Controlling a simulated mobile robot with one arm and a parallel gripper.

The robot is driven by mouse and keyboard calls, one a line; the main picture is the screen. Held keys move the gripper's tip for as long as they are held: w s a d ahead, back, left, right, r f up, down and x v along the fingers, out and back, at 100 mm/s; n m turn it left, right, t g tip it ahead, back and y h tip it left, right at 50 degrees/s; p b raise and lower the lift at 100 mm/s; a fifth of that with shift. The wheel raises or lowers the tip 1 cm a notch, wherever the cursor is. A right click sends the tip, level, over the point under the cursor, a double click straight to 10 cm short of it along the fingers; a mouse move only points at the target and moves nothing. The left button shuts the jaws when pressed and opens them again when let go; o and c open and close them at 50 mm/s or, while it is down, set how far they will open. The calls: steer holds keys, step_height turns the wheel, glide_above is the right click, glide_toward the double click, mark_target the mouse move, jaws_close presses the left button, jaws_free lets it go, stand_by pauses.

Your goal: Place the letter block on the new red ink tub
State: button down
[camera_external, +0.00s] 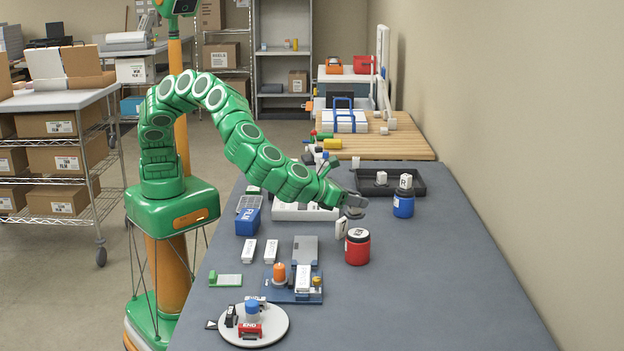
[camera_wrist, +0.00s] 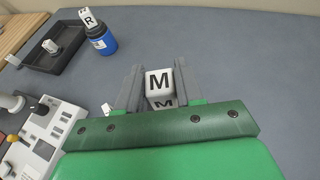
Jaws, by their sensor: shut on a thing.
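My gripper (camera_external: 350,207) is shut on a white letter block (camera_external: 341,229). In the wrist view, the block (camera_wrist: 159,84) shows a black M on two faces and sits between the two grey fingers (camera_wrist: 158,92). The red ink tub (camera_external: 357,247), with a dark band and white label, stands upright on the grey table. In the outside view the held block appears just left of the tub's top and apart from the table; its exact height over the tub is hard to tell. The red tub does not show in the wrist view.
A blue tub (camera_external: 403,207) with an R block (camera_external: 405,182) on top stands behind to the right. A black tray (camera_external: 428,188) holds a small white block (camera_external: 381,178). Round plate (camera_external: 281,333) and blue fixture (camera_external: 282,295) stand nearer. The table's right side is clear.

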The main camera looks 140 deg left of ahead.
mark_target(352, 213)
steer(key=shift+w+a+f, duration=0.25)
steer(key=shift+w+f, duration=0.45)
steer(key=shift+f, duration=1.65)
steer(key=shift+f, duration=0.1)
steer(key=c, duration=0.7)
jaws_free()
steer(key=shift+d, duration=0.15)
steer(key=v, duration=1.2)
